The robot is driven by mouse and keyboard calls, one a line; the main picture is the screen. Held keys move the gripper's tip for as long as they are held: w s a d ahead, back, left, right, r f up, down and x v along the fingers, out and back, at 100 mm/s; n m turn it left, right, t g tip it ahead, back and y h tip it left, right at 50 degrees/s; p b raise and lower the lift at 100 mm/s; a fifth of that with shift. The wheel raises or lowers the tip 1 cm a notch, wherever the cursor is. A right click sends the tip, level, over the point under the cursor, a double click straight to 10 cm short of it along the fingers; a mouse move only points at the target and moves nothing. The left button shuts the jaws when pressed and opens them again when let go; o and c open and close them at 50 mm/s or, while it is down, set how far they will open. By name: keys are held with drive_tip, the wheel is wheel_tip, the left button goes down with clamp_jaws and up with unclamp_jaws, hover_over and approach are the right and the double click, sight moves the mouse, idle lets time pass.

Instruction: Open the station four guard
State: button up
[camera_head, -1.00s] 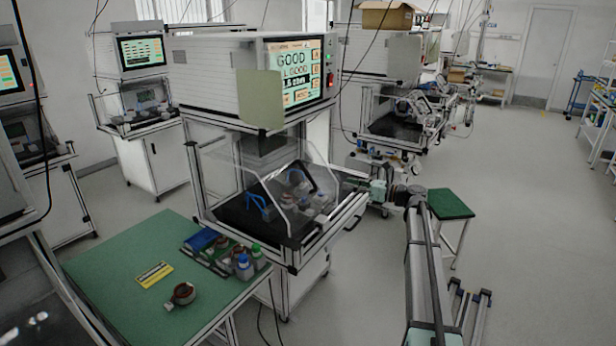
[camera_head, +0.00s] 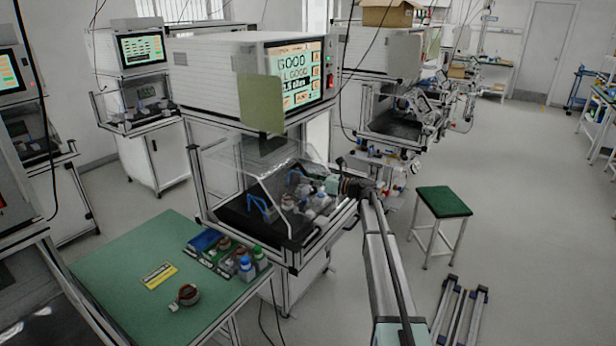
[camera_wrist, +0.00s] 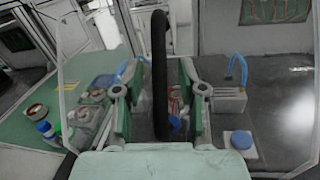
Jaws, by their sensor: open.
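The station four guard (camera_head: 265,172) is a clear angled cover over the black work deck of the middle station. It appears lowered. In the wrist view, its clear panel (camera_wrist: 78,75) spans much of the picture, and a black bar handle (camera_wrist: 159,55) runs upright in the middle. My gripper (camera_wrist: 159,100) is open, with one green-and-grey finger on each side of the bar and gaps visible. Whether the bar lies fully at fingertip depth is unclear. In the head view, my gripper (camera_head: 328,185) is at the guard's right side, and its fingertips are hard to make out.
Blue-clipped fixtures (camera_head: 288,200) sit under the guard. The tester screen (camera_head: 293,72) above reads GOOD. A green table (camera_head: 130,260) at front left holds a copper stator (camera_head: 187,294) and bottles (camera_head: 246,267). A green-topped stool (camera_head: 443,202) stands to the right, with open floor beyond.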

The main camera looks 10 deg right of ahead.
drive_tip(key=shift+w+a, duration=0.2)
drive_tip(key=shift+a, duration=0.15)
clamp_jaws()
drive_tip(key=shift+w+d, duration=0.1)
